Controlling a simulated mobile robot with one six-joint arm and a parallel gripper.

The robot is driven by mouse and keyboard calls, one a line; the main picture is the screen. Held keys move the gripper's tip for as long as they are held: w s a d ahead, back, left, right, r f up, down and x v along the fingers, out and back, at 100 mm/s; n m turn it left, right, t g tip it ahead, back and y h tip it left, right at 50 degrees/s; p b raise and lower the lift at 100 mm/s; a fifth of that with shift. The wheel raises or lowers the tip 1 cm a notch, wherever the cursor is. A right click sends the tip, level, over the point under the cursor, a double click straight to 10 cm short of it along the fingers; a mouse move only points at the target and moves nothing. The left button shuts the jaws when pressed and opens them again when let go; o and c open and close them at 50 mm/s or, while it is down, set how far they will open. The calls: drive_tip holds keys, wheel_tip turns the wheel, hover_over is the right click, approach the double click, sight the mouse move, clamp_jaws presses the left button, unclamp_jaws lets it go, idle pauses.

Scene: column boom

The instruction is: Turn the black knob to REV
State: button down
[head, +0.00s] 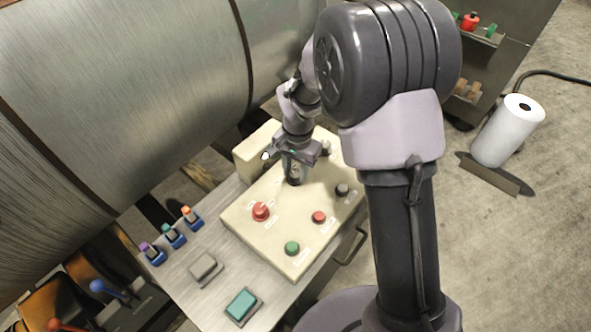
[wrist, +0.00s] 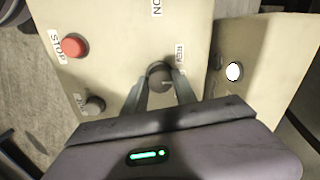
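The black knob (wrist: 158,76) is on the cream control panel (head: 260,237), with a REV label (wrist: 180,56) beside it in the wrist view. My gripper (wrist: 160,79) points down at the panel with one finger on each side of the knob. The fingertips are very close to its sides; I cannot tell whether they press on it. The knob's pointer is too small to read for certain.
A cream box (head: 250,158) with a white lamp (wrist: 235,71) stands close beside my gripper. A large metal drum (head: 110,90) lies behind.

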drive_tip(key=shift+n, duration=0.3)
drive_tip(key=n+p, duration=0.1)
drive_tip(key=n, duration=0.2)
drive_tip(key=shift+r, duration=0.1)
drive_tip(key=n+p, duration=0.1)
drive_tip(key=n, duration=0.4)
drive_tip(key=shift+p, duration=0.35)
drive_tip(key=shift+n, duration=0.3)
drive_tip(key=c, duration=1)
unclamp_jaws()
